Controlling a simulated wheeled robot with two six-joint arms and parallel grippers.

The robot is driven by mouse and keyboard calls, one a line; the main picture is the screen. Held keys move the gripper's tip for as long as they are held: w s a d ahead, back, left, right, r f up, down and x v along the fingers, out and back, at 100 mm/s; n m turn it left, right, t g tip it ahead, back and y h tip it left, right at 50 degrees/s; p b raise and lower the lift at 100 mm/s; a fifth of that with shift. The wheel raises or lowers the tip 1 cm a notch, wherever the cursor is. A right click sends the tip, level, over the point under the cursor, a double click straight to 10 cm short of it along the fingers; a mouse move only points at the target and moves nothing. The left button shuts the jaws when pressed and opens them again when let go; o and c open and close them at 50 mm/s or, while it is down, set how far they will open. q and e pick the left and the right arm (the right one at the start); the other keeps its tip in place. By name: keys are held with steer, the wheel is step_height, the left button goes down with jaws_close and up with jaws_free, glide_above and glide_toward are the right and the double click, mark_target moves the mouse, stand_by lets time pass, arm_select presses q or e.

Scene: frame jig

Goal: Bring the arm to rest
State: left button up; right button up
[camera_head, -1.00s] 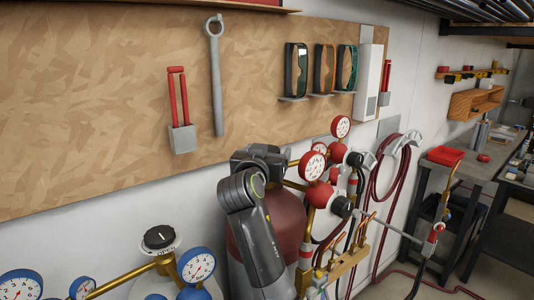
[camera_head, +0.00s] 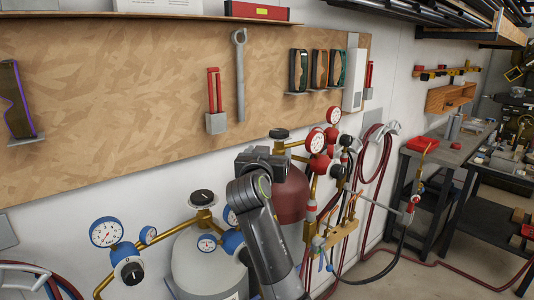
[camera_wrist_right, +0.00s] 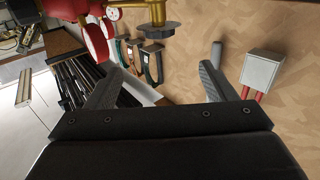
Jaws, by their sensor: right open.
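My right arm rises from the bottom middle of the head view, in front of a dark red gas cylinder (camera_head: 291,196). My right gripper (camera_head: 262,158) is at its upper end, before the lower edge of the wall board; its fingers are hard to make out there. In the right wrist view the gripper (camera_wrist_right: 165,60) has its two fingers spread wide with nothing between them. That view is upside down, with the board and a brass fitting (camera_wrist_right: 157,12) beyond the fingers. My left gripper is in neither view.
A grey cylinder (camera_head: 195,262) with blue gauges (camera_head: 106,232) stands left of the arm. Red gauges (camera_head: 316,141) and hoses (camera_head: 372,175) crowd its right. The board (camera_head: 130,110) holds a wrench (camera_head: 240,75) and goggles (camera_head: 319,70). A workbench (camera_head: 450,152) is at the right.

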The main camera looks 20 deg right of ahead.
steer(key=s+d+f+n+g+y, duration=0.1)
steer(key=s+d+f+g, duration=0.15)
steer(key=s+f, duration=0.55)
steer(key=s+d+f+g+y, duration=0.1)
steer(key=s+d+f+g, duration=0.2)
steer(key=f, duration=0.9)
steer(key=s+d+f+n+g+y, duration=0.1)
steer(key=s+d+f, duration=0.4)
steer(key=f, duration=0.5)
steer(key=s+a+f+n+g+y, duration=0.1)
steer(key=s+f+n+g+y, duration=0.3)
steer(key=s, duration=1.1)
steer(key=s+f+m+g, duration=0.15)
steer(key=s+f, duration=0.45)
steer(key=s, duration=0.9)
step_height(320, 180, down, 25)
steer(key=s+d+g, duration=0.1)
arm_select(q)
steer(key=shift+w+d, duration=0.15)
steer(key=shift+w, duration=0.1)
arm_select(e)
steer(key=s+a+f+g, duration=0.1)
steer(key=s+f, duration=1.4)
steer(key=shift+f+n+g+y, duration=0.3)
steer(key=shift+f+n+y, duration=0.05)
steer(key=shift+f+y, duration=0.05)
